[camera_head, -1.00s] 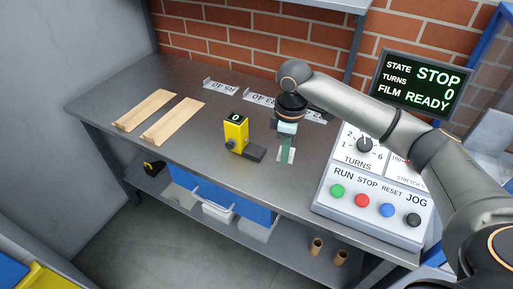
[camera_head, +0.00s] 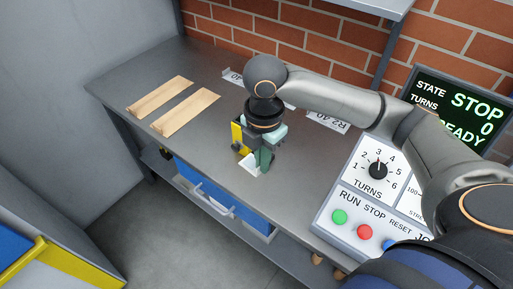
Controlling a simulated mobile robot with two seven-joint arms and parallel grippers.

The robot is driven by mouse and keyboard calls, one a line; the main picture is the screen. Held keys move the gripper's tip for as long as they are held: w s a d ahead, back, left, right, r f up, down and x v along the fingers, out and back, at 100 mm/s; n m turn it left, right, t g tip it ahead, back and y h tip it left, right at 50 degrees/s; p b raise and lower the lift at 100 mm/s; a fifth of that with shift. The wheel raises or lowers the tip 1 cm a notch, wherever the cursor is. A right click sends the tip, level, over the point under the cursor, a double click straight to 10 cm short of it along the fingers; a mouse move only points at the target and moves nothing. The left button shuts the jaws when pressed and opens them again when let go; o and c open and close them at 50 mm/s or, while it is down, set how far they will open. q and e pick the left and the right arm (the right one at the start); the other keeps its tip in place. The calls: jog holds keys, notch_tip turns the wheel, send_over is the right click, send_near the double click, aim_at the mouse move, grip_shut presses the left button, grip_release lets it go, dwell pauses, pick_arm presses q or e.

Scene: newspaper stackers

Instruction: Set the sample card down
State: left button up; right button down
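The sample card (camera_head: 248,164), small and white, shows at the fingertips of my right gripper (camera_head: 262,158), low over the front part of the grey metal table (camera_head: 115,92). The gripper points down, its fingers seem closed on the card, and they cover part of it. I cannot tell whether the card touches the table. A yellow gauge (camera_head: 237,135) stands just behind and left of the gripper, which hides most of it. My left gripper is not in view.
Two pale wooden strips (camera_head: 160,93) (camera_head: 185,112) lie on the left of the table. Label stands (camera_head: 327,122) line the back near the brick wall. A control panel (camera_head: 350,216) with a TURNS dial is at right; the screen (camera_head: 458,108) reads STOP.

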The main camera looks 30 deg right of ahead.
jog(key=shift+s+r+n, duration=0.1)
jog(key=shift+n, duration=0.3)
jog(key=shift+w+d, duration=0.1)
jog(key=shift+w, duration=0.15)
jog(key=w+d+f, duration=0.2)
jog(key=w+f, duration=0.1)
jog(key=w+d+f, duration=0.2)
jog(key=w+d, duration=0.1)
jog(key=w+d+f, duration=0.3)
jog(key=shift+w+f+b, duration=0.15)
jog(key=shift+f+b, duration=0.2)
jog(key=shift+w+d+f, duration=0.3)
jog(key=shift+w+f, duration=0.15)
jog(key=shift+f, duration=1.65)
